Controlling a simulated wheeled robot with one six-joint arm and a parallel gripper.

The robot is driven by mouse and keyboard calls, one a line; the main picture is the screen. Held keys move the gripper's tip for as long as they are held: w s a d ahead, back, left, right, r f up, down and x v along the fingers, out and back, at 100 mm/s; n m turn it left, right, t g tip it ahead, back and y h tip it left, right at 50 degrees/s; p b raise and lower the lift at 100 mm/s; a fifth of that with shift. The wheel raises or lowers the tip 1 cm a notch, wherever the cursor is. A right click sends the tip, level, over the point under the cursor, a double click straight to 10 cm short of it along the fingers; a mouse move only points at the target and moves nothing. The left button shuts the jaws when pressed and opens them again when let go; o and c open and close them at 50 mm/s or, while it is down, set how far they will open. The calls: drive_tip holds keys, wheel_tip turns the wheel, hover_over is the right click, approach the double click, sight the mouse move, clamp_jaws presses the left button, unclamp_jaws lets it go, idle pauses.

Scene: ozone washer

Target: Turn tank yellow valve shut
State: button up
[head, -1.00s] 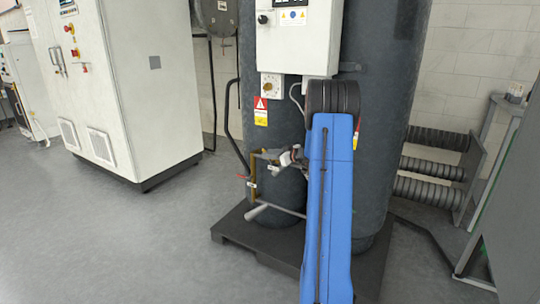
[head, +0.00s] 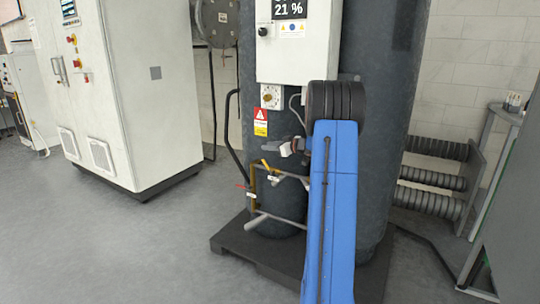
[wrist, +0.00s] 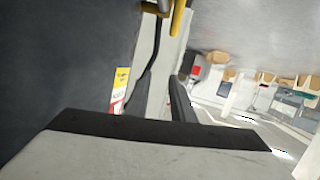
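The yellow valve handle (head: 267,164) is small and sits at the top of the brass pipework on the lower front of the dark grey tank (head: 385,100). Its exact angle is hard to tell. My gripper (head: 284,148) is just above and slightly right of the handle, apart from it in the picture. My blue arm link hides part of the tank to the right. In the wrist view, a yellow part (wrist: 178,16) shows at the top edge, beyond the gripper housing.
A red handle (head: 240,186) sits lower left on the pipework, and a grey-handled lever (head: 258,220) below. A black bent pipe (head: 230,130) runs left of the tank. A white control box (head: 285,60) hangs above. The floor at left is clear.

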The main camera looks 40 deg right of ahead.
drive_tip(key=shift+r, duration=0.3)
